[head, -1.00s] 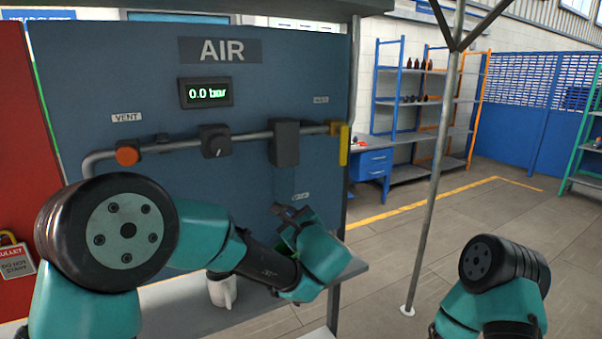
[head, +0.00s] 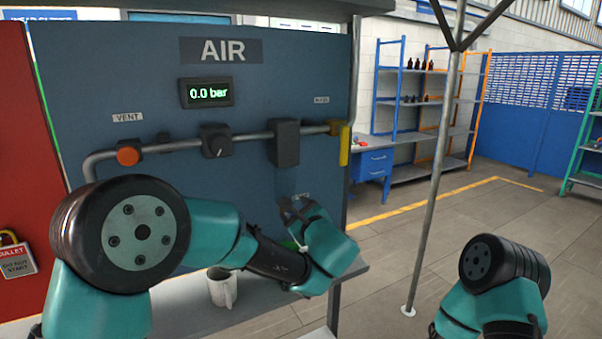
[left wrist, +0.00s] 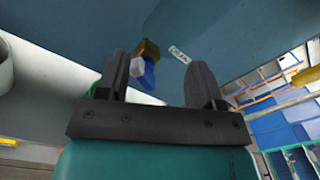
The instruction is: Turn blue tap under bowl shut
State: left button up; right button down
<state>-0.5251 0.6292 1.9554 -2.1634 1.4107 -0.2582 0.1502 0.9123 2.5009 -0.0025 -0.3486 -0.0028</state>
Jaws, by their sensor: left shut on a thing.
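My left gripper (head: 294,210) is at the lower right of the blue AIR panel in the head view. A brass-coloured part (left wrist: 148,49) sits just beyond the blue. The tap is hidden behind my gripper in the head view. I cannot make out a bowl. My right arm shows at lower right; its gripper is out of view.
A pipe with an orange knob (head: 128,154), a black dial (head: 215,141) and a grey box (head: 284,143) crosses the panel. The gauge (head: 207,92) reads 0.0 bar. A white mug (head: 223,290) stands on the shelf below my forearm. A metal post (head: 434,170) stands to the right.

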pick_arm(q)
jog(key=shift+o, duration=0.5)
jog(key=shift+w+a, duration=0.2)
jog(key=shift+w, duration=0.25)
jog(key=shift+r, duration=0.15)
jog(key=shift+o, duration=0.4)
jog(key=shift+r, duration=0.4)
jog(key=shift+s+d, duration=0.15)
jog(key=shift+s, duration=0.15)
grip_shut()
jog(key=shift+f+v, duration=0.2)
jog(key=shift+v, duration=2.4)
